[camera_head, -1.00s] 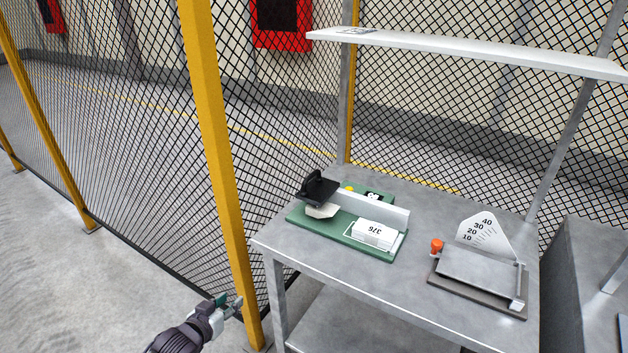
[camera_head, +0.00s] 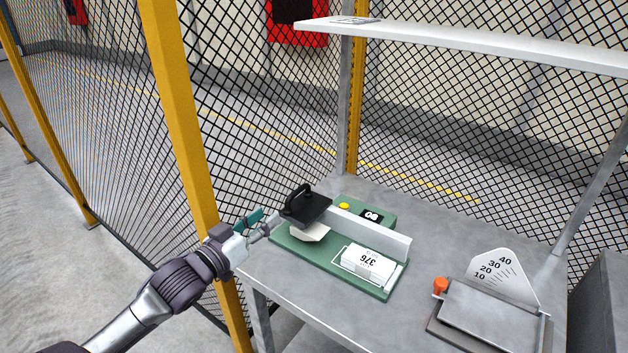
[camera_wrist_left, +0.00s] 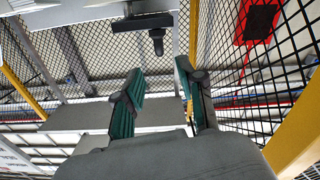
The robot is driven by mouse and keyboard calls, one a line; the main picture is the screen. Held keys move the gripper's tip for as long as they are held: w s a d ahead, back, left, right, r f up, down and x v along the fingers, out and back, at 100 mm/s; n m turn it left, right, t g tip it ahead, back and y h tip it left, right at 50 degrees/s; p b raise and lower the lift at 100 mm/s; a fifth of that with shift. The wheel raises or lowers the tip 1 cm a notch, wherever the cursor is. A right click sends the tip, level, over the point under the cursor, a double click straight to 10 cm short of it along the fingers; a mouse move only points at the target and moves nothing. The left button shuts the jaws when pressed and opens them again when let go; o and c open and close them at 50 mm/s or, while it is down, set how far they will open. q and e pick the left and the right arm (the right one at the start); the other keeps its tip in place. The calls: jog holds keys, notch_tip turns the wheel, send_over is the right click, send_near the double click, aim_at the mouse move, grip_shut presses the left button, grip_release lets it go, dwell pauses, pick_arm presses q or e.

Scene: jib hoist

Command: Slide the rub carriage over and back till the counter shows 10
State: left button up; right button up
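The rub carriage (camera_head: 306,208), a black block with a handle on top, sits at the left end of a light rail (camera_head: 366,232) on a green base (camera_head: 330,262). A pale piece (camera_head: 309,232) shows under it. The small black counter (camera_head: 371,215) stands behind the rail; its digits look like 00 but are tiny. My left gripper (camera_head: 264,224) is just left of the carriage, apart from the handle. In the left wrist view its green-padded fingers (camera_wrist_left: 162,98) are spread with nothing between them. A dark shape ahead there looks like the carriage (camera_wrist_left: 152,24). My right gripper is not in view.
A yellow button (camera_head: 343,206) is beside the counter. A white block marked 376 (camera_head: 367,262) lies on the green base. A gauge device with an orange knob (camera_head: 440,285) stands at right. A yellow post (camera_head: 180,120) and mesh fence are close to my left arm; a shelf (camera_head: 450,40) hangs above.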

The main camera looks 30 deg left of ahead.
aim_at(302, 188)
pick_arm(q)
jog(key=w, duration=0.8)
jog(key=w+d, duration=0.1)
jog(key=w, duration=0.3)
jog(key=shift+w+r, duration=0.15)
jog(key=shift+w, duration=0.6)
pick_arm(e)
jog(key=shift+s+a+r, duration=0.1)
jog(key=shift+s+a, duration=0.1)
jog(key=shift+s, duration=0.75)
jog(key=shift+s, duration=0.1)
pick_arm(q)
grip_shut()
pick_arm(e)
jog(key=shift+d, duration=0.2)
